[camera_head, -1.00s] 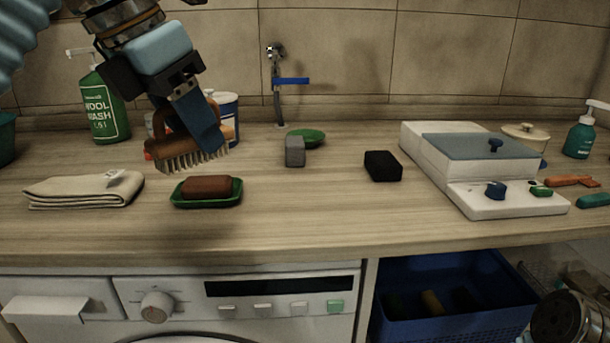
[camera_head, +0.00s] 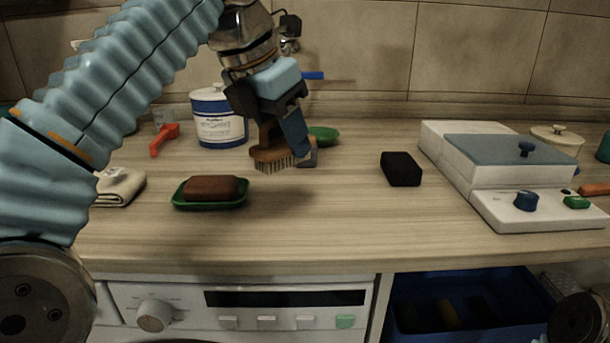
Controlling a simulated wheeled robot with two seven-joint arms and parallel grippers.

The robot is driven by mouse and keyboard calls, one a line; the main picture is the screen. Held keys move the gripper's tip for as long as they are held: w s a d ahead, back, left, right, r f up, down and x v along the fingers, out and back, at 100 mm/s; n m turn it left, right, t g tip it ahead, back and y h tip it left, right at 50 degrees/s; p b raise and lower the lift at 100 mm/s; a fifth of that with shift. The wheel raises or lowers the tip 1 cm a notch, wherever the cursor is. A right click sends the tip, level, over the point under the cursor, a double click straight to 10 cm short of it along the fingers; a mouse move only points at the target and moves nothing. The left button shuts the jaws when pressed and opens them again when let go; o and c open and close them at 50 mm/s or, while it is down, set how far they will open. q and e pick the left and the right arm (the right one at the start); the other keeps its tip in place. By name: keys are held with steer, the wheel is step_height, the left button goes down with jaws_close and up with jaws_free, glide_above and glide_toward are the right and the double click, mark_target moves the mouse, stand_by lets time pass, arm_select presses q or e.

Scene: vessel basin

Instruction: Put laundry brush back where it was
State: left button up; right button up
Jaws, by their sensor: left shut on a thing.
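The laundry brush (camera_head: 269,154) has a brown wooden body and handle and pale bristles pointing down. My left gripper (camera_head: 285,136) is shut on its handle and holds it over the counter, behind and to the right of the green soap dish (camera_head: 210,205) with a brown soap bar (camera_head: 210,188). A grey block (camera_head: 309,158) is partly hidden just right of the brush. I cannot tell whether the bristles touch the counter or whether the brush touches the grey block. My right gripper is not in view.
A black block (camera_head: 401,169) and a white appliance (camera_head: 475,160) are to the right. A green dish (camera_head: 324,134) lies behind the brush. The front middle counter is clear.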

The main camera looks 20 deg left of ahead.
arm_select(q)
steer(key=x, duration=0.5)
steer(key=shift+w+d+r+b, duration=0.15)
steer(key=shift+w+d+b, duration=0.15)
steer(key=shift+w+d, duration=0.15)
steer(key=shift+w+d+f+b, duration=0.15)
steer(key=shift+f+b, duration=0.45)
steer(key=shift+f, duration=1.1)
steer(key=shift+f, duration=0.15)
steer(key=o, duration=0.9)
steer(key=shift+o, duration=0.2)
steer(key=shift+r, duration=0.3)
steer(key=p+v, duration=0.3)
steer(key=v, duration=0.8)
steer(key=shift+w, duration=0.1)
steer(key=shift+a+r, duration=0.25)
